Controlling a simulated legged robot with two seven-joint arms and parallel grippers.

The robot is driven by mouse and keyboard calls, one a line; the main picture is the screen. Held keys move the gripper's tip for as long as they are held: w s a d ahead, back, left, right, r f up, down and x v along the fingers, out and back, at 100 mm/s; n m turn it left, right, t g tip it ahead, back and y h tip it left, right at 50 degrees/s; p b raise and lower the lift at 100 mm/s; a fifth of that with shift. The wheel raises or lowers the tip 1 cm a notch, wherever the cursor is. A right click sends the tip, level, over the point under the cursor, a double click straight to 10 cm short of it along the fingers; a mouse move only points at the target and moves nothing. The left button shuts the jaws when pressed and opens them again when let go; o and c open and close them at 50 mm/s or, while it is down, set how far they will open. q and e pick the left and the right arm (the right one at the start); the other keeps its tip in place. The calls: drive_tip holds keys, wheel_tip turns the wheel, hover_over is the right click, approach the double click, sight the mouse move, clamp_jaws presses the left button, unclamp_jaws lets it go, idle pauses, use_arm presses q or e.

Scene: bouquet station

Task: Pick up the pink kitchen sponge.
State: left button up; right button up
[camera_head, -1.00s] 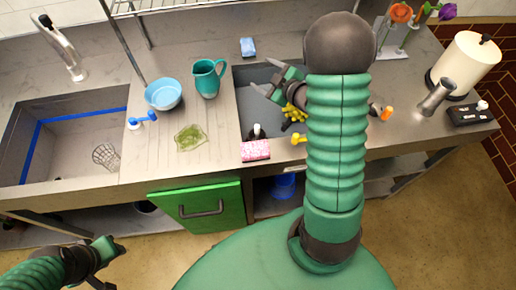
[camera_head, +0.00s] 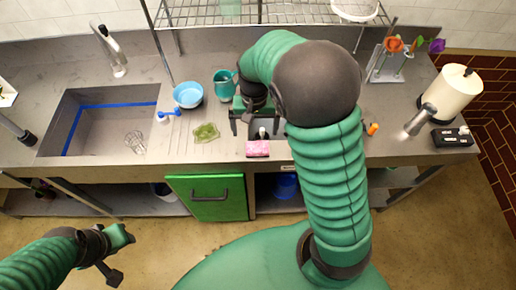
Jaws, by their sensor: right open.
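The pink kitchen sponge (camera_head: 257,149) lies at the front edge of the counter, near the middle of the view. My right gripper (camera_head: 255,127) is open, with its fingers apart and pointing down, just behind the sponge. It is empty and does not touch the sponge as far as I can see. My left gripper (camera_head: 120,257) hangs low at the left, in front of the counter and far from the sponge; its jaws look apart and empty.
A small dark and white object (camera_head: 262,133) stands right behind the sponge. A green mesh item (camera_head: 206,132), a blue bowl (camera_head: 187,95) and a teal pitcher (camera_head: 224,84) are to the left.

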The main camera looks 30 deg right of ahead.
hover_over(257, 147)
drive_tip(key=f, duration=0.5)
drive_tip(key=shift+w+f, duration=0.15)
drive_tip(key=shift+w, duration=0.05)
drive_tip(key=f, duration=0.5)
drive_tip(key=shift+s, duration=0.2)
drive_tip(key=shift+d+f, duration=0.1)
drive_tip(key=shift+f, duration=0.15)
drive_tip(key=c, duration=1.4)
